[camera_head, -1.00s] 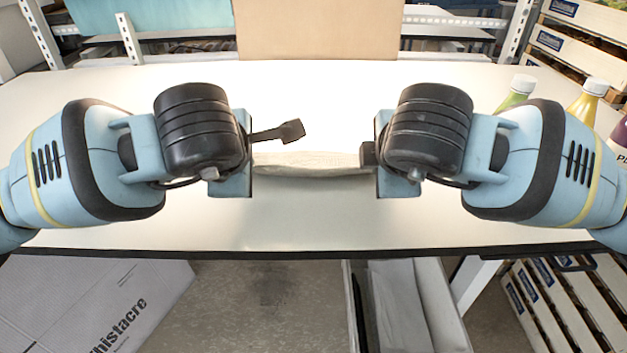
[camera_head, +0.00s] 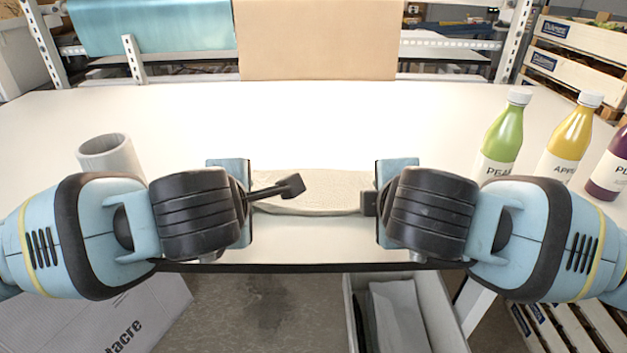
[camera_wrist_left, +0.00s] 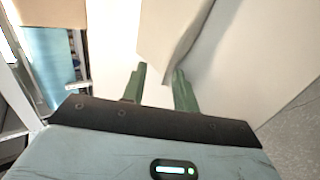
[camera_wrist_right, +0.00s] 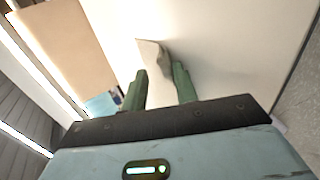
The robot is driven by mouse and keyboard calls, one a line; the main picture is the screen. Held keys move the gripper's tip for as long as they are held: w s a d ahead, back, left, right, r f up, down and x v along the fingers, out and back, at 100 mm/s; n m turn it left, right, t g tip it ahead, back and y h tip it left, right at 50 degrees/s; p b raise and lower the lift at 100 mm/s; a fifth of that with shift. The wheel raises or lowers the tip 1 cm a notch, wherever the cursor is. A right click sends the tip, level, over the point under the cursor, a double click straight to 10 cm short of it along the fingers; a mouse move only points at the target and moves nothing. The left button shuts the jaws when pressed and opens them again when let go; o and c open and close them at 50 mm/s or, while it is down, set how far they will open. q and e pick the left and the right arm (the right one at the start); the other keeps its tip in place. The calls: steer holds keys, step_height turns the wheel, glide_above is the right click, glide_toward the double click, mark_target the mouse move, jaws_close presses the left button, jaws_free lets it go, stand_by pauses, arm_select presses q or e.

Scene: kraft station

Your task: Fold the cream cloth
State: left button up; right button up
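The cream cloth (camera_head: 318,194) lies near the front of the white table, as a pale, layered shape between my two grippers; its ends are partly hidden by them. My left gripper (camera_head: 288,188) is at the cloth's left end. In the left wrist view its two green fingers (camera_wrist_left: 159,84) stand apart, with the cloth (camera_wrist_left: 172,30) just beyond and between their tips. My right gripper (camera_head: 367,202) is at the right end. In the right wrist view its fingers (camera_wrist_right: 159,80) are also apart, with a cloth corner (camera_wrist_right: 154,60) at their tips. Contact is unclear.
Green (camera_head: 503,137), yellow (camera_head: 568,143) and purple (camera_head: 609,170) bottles stand at the right of the table. A white cylindrical container (camera_head: 110,156) is behind my left arm. A brown board (camera_head: 316,40) stands at the back. The table's middle is clear.

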arm_select(q)
steer(key=shift+o, duration=0.9)
arm_select(e)
steer(key=shift+o, duration=0.9)
arm_select(q)
steer(key=shift+s+r, duration=0.2)
steer(key=shift+r, duration=0.3)
arm_select(e)
steer(key=shift+s+r, duration=0.2)
steer(key=shift+r, duration=0.25)
arm_select(q)
steer(key=s+r, duration=0.5)
steer(key=r, duration=0.3)
steer(key=shift+s, duration=0.35)
arm_select(e)
steer(key=s+r, duration=0.5)
steer(key=r, duration=0.3)
steer(key=shift+s, duration=0.35)
